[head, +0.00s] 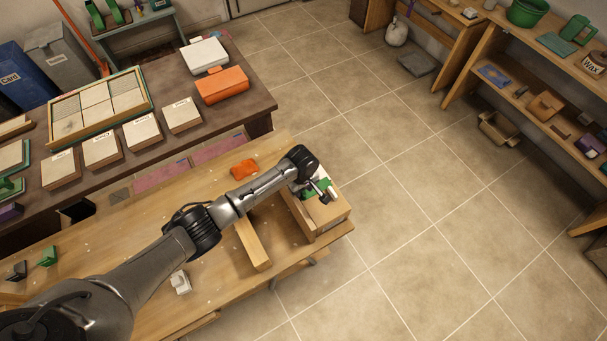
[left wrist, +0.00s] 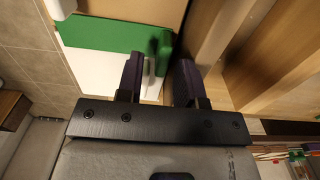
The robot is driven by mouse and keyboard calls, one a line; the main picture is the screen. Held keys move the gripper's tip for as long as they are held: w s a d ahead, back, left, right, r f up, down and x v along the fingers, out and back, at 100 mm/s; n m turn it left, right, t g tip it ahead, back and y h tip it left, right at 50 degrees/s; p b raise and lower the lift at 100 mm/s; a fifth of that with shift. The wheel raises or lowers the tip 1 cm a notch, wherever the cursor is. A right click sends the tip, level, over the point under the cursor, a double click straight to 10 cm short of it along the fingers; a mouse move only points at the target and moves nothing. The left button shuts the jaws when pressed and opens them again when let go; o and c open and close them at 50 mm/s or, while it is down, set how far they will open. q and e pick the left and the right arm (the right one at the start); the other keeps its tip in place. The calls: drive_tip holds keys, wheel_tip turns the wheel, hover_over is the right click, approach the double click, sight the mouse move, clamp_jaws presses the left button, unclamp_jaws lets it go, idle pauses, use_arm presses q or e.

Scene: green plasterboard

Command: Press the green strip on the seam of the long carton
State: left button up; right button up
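The long carton (head: 333,211) is a tan box at the right end of the wooden bench, under my left gripper. The green strip (head: 314,187) shows partly behind the gripper in the head view. In the left wrist view the green strip (left wrist: 100,36) lies across a tan surface (left wrist: 135,11) and a white surface (left wrist: 92,70). A narrow green piece (left wrist: 161,50) stands ahead of the finger gap. My left gripper (left wrist: 160,78) has its two dark fingers apart, with nothing clearly held between them. Contact with the strip cannot be told. My right gripper is not in view.
A wooden bar (head: 252,243) lies on the bench left of the carton. An orange item (head: 244,169) lies behind the arm, and a small white item (head: 181,282) is in front. A dark table (head: 120,168) with samples stands behind. Tiled floor (head: 430,230) is open at right.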

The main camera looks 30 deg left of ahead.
use_arm(q)
wheel_tip(320, 180, up, 12)
drive_tip(key=shift+p, duration=0.35)
drive_tip(key=shift+w, duration=0.15)
idle(0.3)
